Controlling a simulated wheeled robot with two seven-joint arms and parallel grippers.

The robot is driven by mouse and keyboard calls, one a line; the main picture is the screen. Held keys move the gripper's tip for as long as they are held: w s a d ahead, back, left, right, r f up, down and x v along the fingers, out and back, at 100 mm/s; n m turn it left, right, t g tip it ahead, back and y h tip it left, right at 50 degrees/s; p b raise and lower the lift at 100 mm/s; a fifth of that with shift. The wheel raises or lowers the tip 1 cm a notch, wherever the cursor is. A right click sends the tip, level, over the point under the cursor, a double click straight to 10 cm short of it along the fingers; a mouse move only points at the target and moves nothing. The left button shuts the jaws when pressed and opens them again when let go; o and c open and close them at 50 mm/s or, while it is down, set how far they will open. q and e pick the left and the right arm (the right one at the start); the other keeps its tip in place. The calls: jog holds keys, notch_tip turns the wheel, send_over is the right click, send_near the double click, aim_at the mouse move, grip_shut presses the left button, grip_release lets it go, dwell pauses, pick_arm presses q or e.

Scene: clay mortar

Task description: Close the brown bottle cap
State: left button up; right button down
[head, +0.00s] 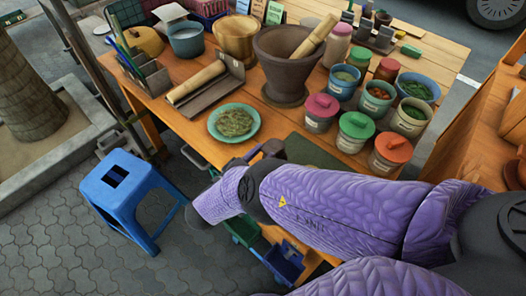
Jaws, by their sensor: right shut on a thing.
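A jar with a reddish-brown lid (388,68) stands at the back right of the wooden table, and its lid appears seated. Pink-lidded (321,108), green-lidded (356,127) and orange-lidded (392,149) jars stand in front of it. I cannot pick out a separate loose brown cap. My left gripper is not in view.
A green plate of herbs (234,122), a mortar (285,60) with a pestle and a wooden roller (196,82) occupy the table. Open pots (409,118) crowd its right side. A blue stool (130,195) stands on the paving at left. A dark green mat (312,152) lies near the front edge.

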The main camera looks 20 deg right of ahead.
jog(key=shift+a+f+t+h+b, duration=0.1)
jog(key=shift+f+t+h+b, duration=0.2)
jog(key=shift+f+h+b, duration=0.45)
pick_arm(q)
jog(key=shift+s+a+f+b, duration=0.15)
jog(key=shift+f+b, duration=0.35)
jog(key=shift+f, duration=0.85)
pick_arm(e)
jog(key=shift+s+h, duration=0.1)
jog(key=shift+h, duration=0.25)
jog(key=shift+c, duration=2)
grip_release()
